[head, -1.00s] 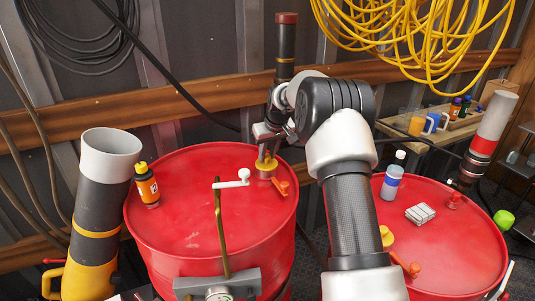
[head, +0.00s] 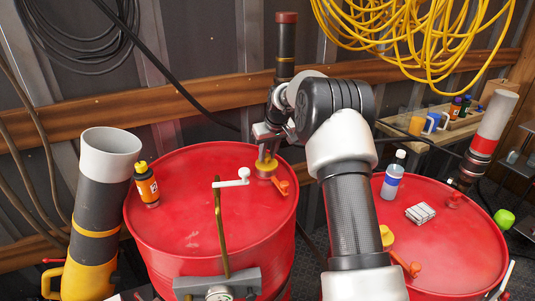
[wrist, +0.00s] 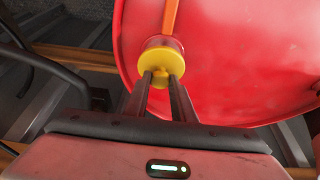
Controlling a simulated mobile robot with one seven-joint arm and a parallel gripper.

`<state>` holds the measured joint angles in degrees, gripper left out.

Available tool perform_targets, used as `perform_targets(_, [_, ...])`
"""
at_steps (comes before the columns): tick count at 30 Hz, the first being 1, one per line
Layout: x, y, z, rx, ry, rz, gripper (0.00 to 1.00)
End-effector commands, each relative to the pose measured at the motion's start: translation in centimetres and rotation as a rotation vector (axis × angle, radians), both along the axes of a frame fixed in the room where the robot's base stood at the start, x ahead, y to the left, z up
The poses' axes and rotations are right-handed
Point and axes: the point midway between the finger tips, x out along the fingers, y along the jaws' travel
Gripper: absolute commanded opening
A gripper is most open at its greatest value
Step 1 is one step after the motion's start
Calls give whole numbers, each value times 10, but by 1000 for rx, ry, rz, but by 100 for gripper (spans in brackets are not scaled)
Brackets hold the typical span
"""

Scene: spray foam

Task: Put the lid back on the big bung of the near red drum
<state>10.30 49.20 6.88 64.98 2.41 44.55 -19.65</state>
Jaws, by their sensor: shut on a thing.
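The near red drum (head: 190,235) stands at the centre left of the head view, and its top fills much of the wrist view (wrist: 225,60). A yellow lid (head: 265,164) is at the bung near the drum's back right edge. My gripper (head: 267,153) points down and is shut on this lid, which also shows between the fingertips in the wrist view (wrist: 160,68). The lid sits at the top of the bung collar (wrist: 160,43); I cannot tell whether it is seated. An orange handle (head: 281,187) lies beside the bung.
An orange-labelled bottle (head: 148,188) stands on the drum's left edge. A white-tipped lever (head: 232,183) rises at its front. Yellow cable (head: 420,50) hangs above.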

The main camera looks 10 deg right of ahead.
Motion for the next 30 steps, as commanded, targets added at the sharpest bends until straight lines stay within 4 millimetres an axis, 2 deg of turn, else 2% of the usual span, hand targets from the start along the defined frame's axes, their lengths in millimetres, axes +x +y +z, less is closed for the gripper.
perform_targets(14, [0, 0, 0, 0, 0, 0, 1])
perform_targets(15, [0, 0, 0, 0, 0, 0, 29])
perform_targets(18, [0, 0, 0, 0, 0, 0, 45])
perform_targets(24, [0, 0, 0, 0, 0, 0, 45])
perform_targets(27, [0, 0, 0, 0, 0, 0, 61])
perform_targets(30, [0, 0, -1, 0, 0, 0, 63])
